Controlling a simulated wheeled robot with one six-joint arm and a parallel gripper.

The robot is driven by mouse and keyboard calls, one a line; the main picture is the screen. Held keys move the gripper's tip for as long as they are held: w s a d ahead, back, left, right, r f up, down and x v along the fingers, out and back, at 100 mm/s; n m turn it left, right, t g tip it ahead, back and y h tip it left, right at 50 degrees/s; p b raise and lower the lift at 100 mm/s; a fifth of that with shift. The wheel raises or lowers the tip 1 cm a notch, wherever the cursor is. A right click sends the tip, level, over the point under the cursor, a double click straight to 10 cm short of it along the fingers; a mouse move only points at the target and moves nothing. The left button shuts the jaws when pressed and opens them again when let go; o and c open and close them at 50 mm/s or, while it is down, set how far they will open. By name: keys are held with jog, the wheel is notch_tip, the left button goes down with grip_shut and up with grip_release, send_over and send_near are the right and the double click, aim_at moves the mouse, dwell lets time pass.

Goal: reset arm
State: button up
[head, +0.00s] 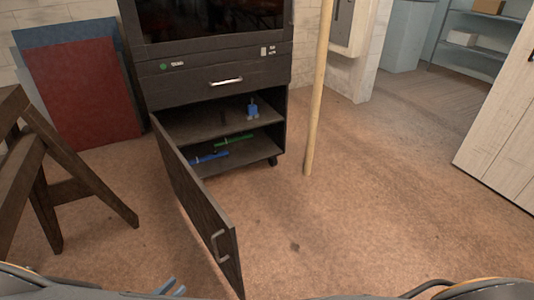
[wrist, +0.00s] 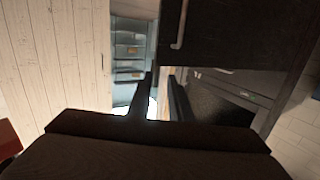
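My gripper (wrist: 161,80) shows in the wrist view as two dark fingers with a bright gap between them, open and empty. In the head view, only small blue-grey tips show at the bottom edge, and I cannot tell for sure whether they are its fingers. The dark cabinet (head: 215,60) stands ahead with its lower door (head: 195,195) swung wide open toward me. In the wrist view, a dark panel with a bar handle (wrist: 181,28) hangs beyond the fingers, apart from them as far as I can tell.
Inside the cabinet are a blue item (head: 252,110) on the shelf, and a green tool (head: 233,139) and a blue tool (head: 208,157) below. A wooden pole (head: 318,95) stands right of it. A wooden trestle (head: 50,165) and red panel (head: 85,90) are left. Floor at right is clear.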

jog(key=w+a+r+n+g+y+b, duration=0.1)
jog(key=w+r+y, duration=0.2)
jog(key=w, duration=0.9)
jog(key=w+a+r+g+y, duration=0.1)
jog(key=w+r+y, duration=0.2)
jog(key=w, duration=0.8)
jog(key=w+d+r+n+g+y+b, duration=0.1)
jog(key=w+d+r+g+y, duration=0.15)
jog(key=w+d, duration=0.2)
jog(key=w+d+r+n+g+y, duration=0.1)
jog(key=w+d+r+y, duration=0.15)
jog(key=w, duration=0.35)
jog(key=s+d+r+n+g+b, duration=0.1)
jog(key=s+d+r+g, duration=0.15)
jog(key=d, duration=0.65)
jog(key=s+d+r+n+g, duration=0.1)
jog(key=s+d, duration=0.3)
jog(key=d, duration=0.5)
jog(key=s+d+r+n+g+b, duration=0.15)
jog(key=s+d, duration=0.25)
jog(key=d, duration=0.5)
jog(key=s+d+r+g+h, duration=0.1)
jog(key=s+d+g, duration=0.3)
jog(key=s+d, duration=0.8)
jog(key=shift+s+r+h, duration=0.15)
jog(key=shift+s+h, duration=0.15)
jog(key=shift+h, duration=0.2)
